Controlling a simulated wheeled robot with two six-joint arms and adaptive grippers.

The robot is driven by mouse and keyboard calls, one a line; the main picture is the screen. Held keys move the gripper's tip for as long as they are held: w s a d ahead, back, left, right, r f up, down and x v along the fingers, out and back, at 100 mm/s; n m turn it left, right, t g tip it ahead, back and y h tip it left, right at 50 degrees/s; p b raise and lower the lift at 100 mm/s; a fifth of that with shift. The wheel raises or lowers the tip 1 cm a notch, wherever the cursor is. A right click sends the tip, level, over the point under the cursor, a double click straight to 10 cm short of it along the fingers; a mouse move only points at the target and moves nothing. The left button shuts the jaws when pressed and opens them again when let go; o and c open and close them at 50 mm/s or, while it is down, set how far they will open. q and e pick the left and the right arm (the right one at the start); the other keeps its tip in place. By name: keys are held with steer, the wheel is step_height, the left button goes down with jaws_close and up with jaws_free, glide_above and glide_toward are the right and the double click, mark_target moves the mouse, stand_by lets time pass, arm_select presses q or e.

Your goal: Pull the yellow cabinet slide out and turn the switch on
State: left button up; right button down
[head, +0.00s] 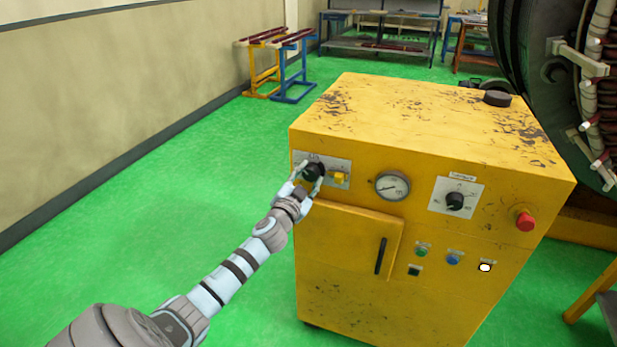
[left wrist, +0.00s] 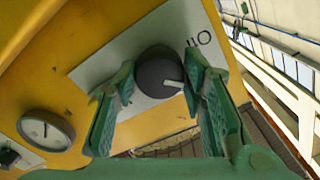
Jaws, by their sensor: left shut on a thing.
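The yellow cabinet (head: 430,120) stands on the green floor. At the upper left of its front is a pale plate with a round black switch knob (head: 313,171). A small yellow slide (head: 340,179) sits on that plate just right of the knob. My left gripper (head: 308,184) is at the knob, with a finger on either side of it, shut on it. In the left wrist view the dark knob (left wrist: 158,73) is between the green fingers, and its white mark points right and slightly down. The slide cannot be made out there. My right gripper is not in view.
Right of the slide are a round gauge (head: 392,186), another black knob (head: 455,201) and a red button (head: 525,221). Several small buttons and a door with a black handle (head: 380,255) lie below. A large machine (head: 555,70) stands behind on the right. The floor left is clear.

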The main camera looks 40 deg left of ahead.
arm_select(q)
steer(key=m+p, duration=0.1)
steer(key=m, duration=0.3)
steer(key=shift+m, duration=0.3)
steer(key=m, duration=0.4)
steer(key=shift+p, duration=0.4)
steer(key=shift+m, duration=0.3)
steer(key=o, duration=1.2)
steer(key=shift+c, duration=0.2)
steer(key=v, duration=1.2)
